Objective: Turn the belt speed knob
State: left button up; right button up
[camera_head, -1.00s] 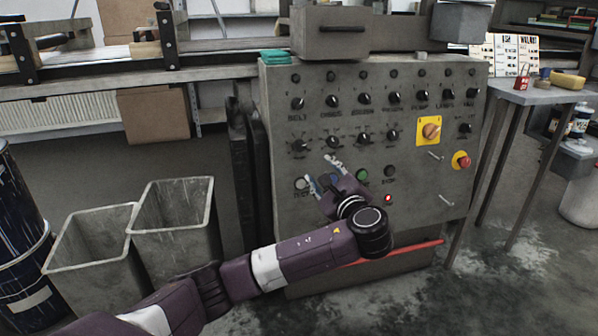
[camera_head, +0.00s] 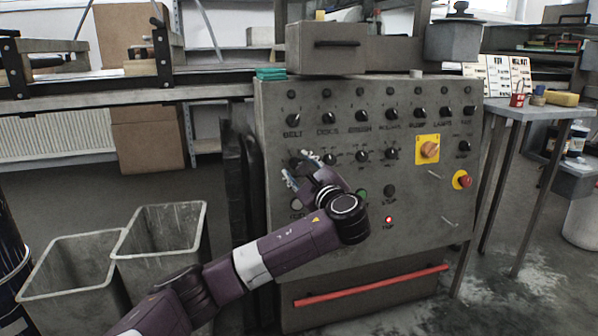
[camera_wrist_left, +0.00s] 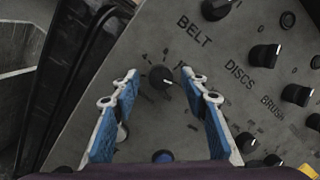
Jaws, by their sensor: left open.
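The knob under the BELT label, a dark round knob (camera_wrist_left: 161,77) with a pale pointer line and scale marks around it, lies between my left fingertips in the left wrist view. In the head view it is partly hidden by my left gripper. My left gripper (camera_head: 299,170) is open in front of the grey control panel (camera_head: 410,255), with its blue-padded fingers on either side of the knob. It also shows in the left wrist view (camera_wrist_left: 158,79). I cannot tell whether the fingers touch the knob. Another BELT knob (camera_head: 293,119) sits above the label.
More knobs fill both rows to the right. A yellow plate with an orange rotary switch (camera_head: 429,149), a red mushroom button (camera_head: 463,180) and a lit red lamp (camera_head: 388,219) are further right. Grey bins (camera_head: 160,265) stand left on the floor.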

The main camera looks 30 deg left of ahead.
pick_arm(q)
grip_shut()
jog(key=shift+p, duration=0.3)
